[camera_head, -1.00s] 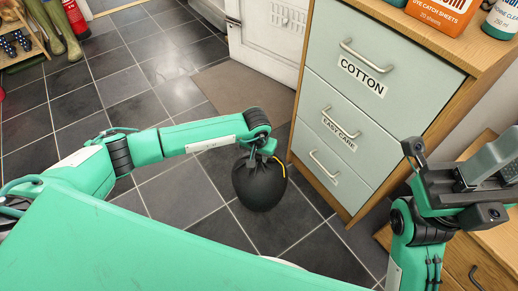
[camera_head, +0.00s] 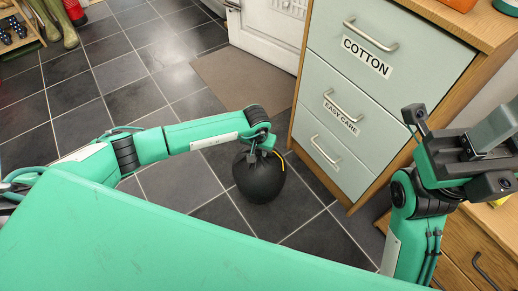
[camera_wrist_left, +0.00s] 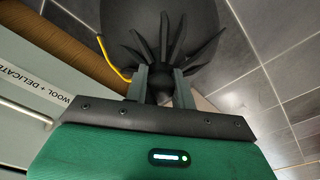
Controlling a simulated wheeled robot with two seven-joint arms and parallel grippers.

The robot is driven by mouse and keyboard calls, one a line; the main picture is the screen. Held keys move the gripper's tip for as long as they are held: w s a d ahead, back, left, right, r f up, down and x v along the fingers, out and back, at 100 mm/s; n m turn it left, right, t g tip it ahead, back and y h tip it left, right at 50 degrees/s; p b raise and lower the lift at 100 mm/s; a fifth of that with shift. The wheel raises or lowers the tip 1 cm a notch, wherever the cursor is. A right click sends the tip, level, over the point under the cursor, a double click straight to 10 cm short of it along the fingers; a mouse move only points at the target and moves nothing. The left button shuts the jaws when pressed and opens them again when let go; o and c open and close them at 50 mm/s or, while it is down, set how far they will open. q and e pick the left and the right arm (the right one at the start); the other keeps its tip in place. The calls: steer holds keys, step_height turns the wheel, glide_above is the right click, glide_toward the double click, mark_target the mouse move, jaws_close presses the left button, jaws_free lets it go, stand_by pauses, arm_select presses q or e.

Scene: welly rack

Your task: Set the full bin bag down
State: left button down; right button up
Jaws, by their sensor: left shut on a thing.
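The full bin bag (camera_head: 259,180) is black and round, with a yellow tie at its neck. It hangs upright below my left gripper (camera_head: 262,146), low over the dark floor tiles; I cannot tell whether it touches them. In the left wrist view the fingers of my left gripper (camera_wrist_left: 161,88) are shut on the gathered neck of the bag (camera_wrist_left: 160,25), whose pleats fan out beyond them. My right gripper (camera_head: 480,150) is at the right of the head view, in front of the wooden unit; its fingertips are not clear.
A drawer cabinet (camera_head: 365,62) labelled COTTON and EASY CARE stands just right of the bag. A brown mat (camera_head: 245,83) lies before a white door (camera_head: 266,32). Green boots (camera_head: 56,25) stand far left. Tiled floor left of the bag is clear.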

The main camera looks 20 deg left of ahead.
arm_select(q)
steer(key=c, duration=1.2)
jaws_free()
steer(key=shift+o, duration=0.2)
